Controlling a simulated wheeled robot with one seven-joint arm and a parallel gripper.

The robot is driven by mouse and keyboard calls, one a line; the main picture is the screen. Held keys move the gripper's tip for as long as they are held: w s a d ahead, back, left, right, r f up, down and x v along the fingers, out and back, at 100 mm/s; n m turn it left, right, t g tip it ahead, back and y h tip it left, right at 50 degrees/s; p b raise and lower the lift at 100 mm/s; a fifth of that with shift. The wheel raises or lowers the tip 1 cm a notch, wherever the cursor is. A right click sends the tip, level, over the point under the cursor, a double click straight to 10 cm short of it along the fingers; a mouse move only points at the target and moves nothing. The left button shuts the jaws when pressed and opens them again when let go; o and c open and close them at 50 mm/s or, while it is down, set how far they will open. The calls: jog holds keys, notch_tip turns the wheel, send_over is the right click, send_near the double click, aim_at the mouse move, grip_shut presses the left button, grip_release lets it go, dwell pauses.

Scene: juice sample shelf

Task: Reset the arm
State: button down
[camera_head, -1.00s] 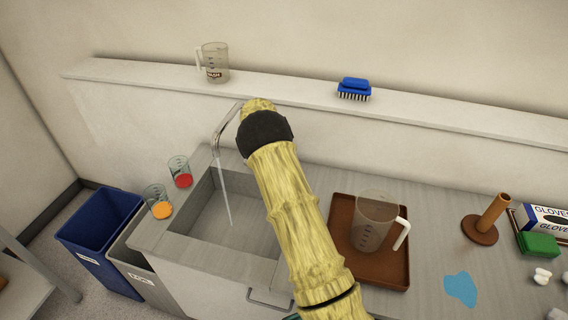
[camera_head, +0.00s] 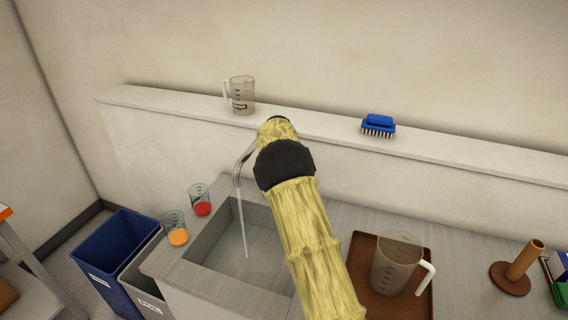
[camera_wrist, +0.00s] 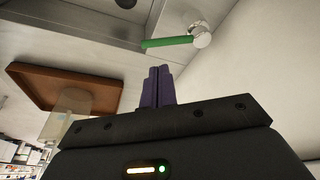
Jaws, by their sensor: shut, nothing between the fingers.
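My gripper (camera_wrist: 157,88) shows in the wrist view with its two purple fingers pressed together, and nothing is between them. It is apart from the things around it. The head view shows my arm reaching up past the sink (camera_head: 215,258), but my gripper cannot be made out there. The curved metal tap (camera_head: 238,172) is partly behind my arm, and a thin pale stream runs from it into the sink. In the wrist view, a green bar (camera_wrist: 167,41) with a round metal end lies beyond the fingertips.
A brown tray (camera_head: 362,250) holds a clear jug (camera_head: 398,264) right of my arm. Beakers with orange (camera_head: 176,230) and red (camera_head: 201,202) contents stand left of the sink. The ledge bears a jug (camera_head: 242,95) and a blue brush (camera_head: 378,125). Bins (camera_head: 110,255) stand lower left.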

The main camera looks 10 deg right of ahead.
jog(key=s+a+r+n+t+y, duration=0.1)
jog(key=s+a+n, duration=0.2)
jog(key=s+n, duration=0.6)
jog(key=s+a+r+n+t+y, duration=0.1)
jog(key=s+a+n, duration=0.3)
jog(key=s, duration=2)
jog(key=n+y, duration=0.1)
jog(key=n, duration=0.3)
jog(key=shift+s+r+n+t+y, duration=0.15)
jog(key=shift+s+n+t+y, duration=0.15)
jog(key=shift+n, duration=0.1)
jog(key=shift+w+a, duration=0.1)
jog(key=shift+a, duration=0.05)
